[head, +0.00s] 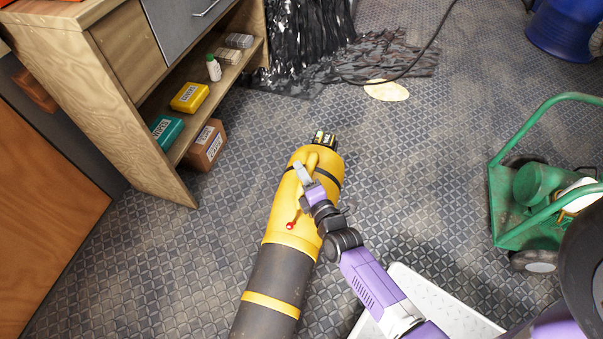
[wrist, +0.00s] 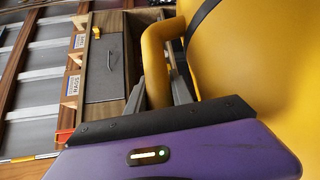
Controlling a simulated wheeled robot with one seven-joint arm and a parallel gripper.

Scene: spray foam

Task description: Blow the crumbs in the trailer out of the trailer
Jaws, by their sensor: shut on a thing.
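A yellow leaf blower (head: 283,232) with a dark tube crossed by a yellow band is in the head view. Its tube points toward the bottom edge, where its end is cut off. My gripper (head: 304,175) is shut on the blower's yellow handle. The wrist view shows the handle (wrist: 156,65) between my grey fingers (wrist: 168,88), close beside the yellow body. The trailer floor (head: 140,265) is dark patterned plate with pale, dusty-looking patches. I cannot make out single crumbs.
A wooden shelf unit (head: 125,85) with boxes stands at the left. A green cart (head: 505,215) stands at the right. Dark plastic strips (head: 310,40), a cable (head: 425,50), a tan round patch (head: 387,91) and a blue container (head: 565,30) are at the back. Open floor surrounds the blower.

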